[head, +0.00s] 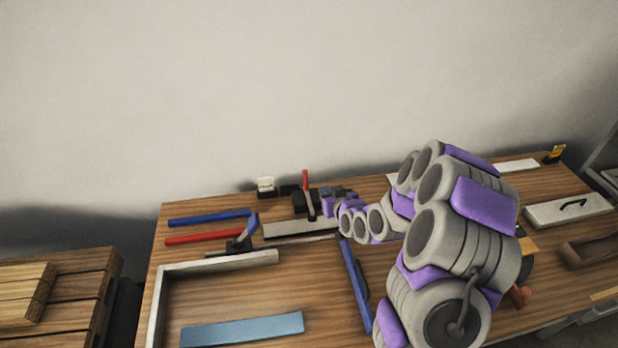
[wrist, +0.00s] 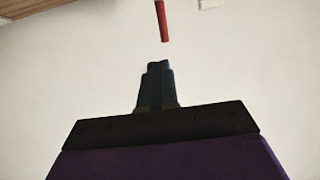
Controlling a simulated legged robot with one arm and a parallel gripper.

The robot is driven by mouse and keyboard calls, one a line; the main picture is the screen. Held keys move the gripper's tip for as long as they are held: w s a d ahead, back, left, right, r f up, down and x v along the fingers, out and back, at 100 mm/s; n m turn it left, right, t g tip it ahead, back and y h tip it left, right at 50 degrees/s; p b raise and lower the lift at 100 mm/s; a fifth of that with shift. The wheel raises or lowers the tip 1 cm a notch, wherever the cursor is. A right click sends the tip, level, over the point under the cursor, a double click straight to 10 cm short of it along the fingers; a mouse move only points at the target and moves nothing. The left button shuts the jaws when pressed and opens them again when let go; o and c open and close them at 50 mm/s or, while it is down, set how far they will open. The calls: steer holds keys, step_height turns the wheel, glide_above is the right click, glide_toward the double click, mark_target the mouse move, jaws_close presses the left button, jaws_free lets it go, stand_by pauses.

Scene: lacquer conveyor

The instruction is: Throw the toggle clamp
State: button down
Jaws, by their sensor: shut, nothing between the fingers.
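A toggle clamp with an upright red handle (head: 305,180) and a black base (head: 300,203) stands near the back edge of the wooden table. The tip part of its red handle shows at the top of the wrist view (wrist: 161,20). My gripper (head: 328,191) is just right of the red handle in the head view, its dark fingers closed together. In the wrist view my fingers (wrist: 158,66) are shut and empty, with a visible gap between their tips and the red handle. My arm hides part of the table to the right of the clamp.
A blue-handled lever (head: 250,228) on a dark base stands front-left of the clamp. Blue (head: 208,218) and red (head: 205,237) bars lie on the left. A grey L-shaped fence (head: 220,262) and a light-blue plate (head: 242,329) are nearer.

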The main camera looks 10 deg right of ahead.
steer(key=b, duration=0.3)
glide_toward(305, 174)
steer(key=x, duration=0.7)
steer(key=shift+d, duration=0.15)
steer(key=shift+p, duration=0.3)
